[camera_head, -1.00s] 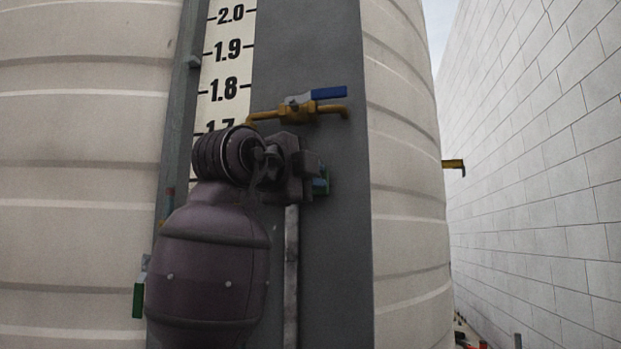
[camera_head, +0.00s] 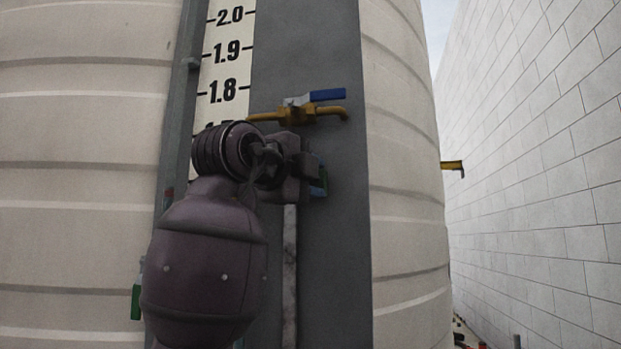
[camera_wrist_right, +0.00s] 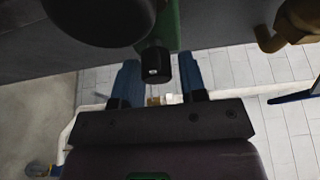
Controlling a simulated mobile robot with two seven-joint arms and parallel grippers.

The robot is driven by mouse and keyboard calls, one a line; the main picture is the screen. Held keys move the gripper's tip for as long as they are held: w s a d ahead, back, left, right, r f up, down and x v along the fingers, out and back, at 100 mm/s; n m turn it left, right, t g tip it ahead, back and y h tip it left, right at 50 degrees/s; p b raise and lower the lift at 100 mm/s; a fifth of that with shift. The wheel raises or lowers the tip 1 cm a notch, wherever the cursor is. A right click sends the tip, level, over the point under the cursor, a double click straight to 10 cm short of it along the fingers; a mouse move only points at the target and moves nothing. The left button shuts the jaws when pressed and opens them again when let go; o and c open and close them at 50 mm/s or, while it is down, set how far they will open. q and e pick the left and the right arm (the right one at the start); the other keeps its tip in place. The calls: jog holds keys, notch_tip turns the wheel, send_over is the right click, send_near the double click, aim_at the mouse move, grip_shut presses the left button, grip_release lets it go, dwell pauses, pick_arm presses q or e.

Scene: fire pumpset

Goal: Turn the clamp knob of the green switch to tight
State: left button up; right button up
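The green switch shows in the right wrist view as a green body (camera_wrist_right: 168,25) at the top. Its small black clamp knob (camera_wrist_right: 155,64) points down toward my right gripper (camera_wrist_right: 159,66). The gripper's two blue fingers stand apart, one on each side of the knob's end. A narrow gap shows on the right; contact on the left cannot be told. In the head view my right gripper (camera_head: 318,178) is in front of the grey panel and hides nearly all of the switch and knob. My left gripper is not in view.
A brass valve with a blue lever (camera_head: 327,95) sits just above my right gripper on the grey panel (camera_head: 335,260). A level scale (camera_head: 225,70) runs up beside it. Ribbed tanks (camera_head: 80,180) stand on both sides. A white block wall (camera_head: 550,180) is at the right.

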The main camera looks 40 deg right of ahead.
jog(key=v, duration=1)
jog(key=shift+a+b, duration=0.4)
jog(key=shift+s, duration=0.1)
